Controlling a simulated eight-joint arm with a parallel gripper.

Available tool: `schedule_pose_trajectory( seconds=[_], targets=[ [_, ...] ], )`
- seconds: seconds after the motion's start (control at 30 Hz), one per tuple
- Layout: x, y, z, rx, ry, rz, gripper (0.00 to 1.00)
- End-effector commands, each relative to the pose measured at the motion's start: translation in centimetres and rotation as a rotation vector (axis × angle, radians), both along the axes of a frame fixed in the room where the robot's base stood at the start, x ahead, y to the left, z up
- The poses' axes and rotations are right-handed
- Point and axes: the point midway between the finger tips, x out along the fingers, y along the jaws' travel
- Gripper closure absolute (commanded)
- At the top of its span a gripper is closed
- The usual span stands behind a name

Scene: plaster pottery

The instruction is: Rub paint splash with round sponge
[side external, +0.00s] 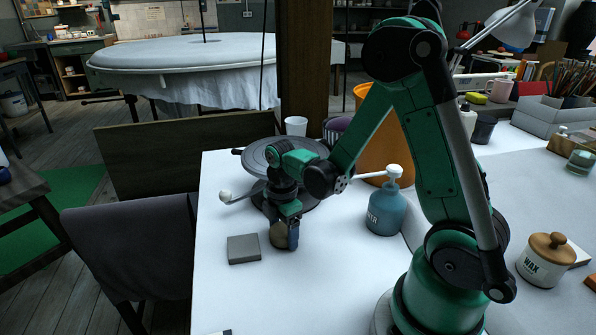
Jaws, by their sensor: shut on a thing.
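My gripper (286,236) points down near the white table top, in front of the dark turntable. It is shut on a small tan, rounded thing, which I take to be the round sponge (278,236). The fingers partly cover the sponge. It is low, at or just above the table; I cannot tell whether it touches. I cannot make out a paint splash in this view; it may be hidden under or behind my gripper.
A grey square block (243,249) lies just left of my gripper. The turntable (310,152) stands behind. A blue pump bottle (385,210) is to the right, with an orange bucket (388,150) behind it. A wax jar (541,262) stands far right.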

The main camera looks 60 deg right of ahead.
Motion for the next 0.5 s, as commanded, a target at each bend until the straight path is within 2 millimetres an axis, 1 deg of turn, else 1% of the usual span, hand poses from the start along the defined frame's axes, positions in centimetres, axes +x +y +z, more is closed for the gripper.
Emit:
schedule_pose_trajectory(
  seconds=[0.07, 0.1, 0.5],
  targets=[
    [-0.2, 0.1, 1.5, 0.000, 0.000, 0.001, 0.78],
    [-0.2, 0.1, 1.9, 0.000, 0.001, 0.001, 0.78],
    [-0.2, 0.1, 5.4, 0.000, 0.001, 0.001, 0.78]
  ],
)
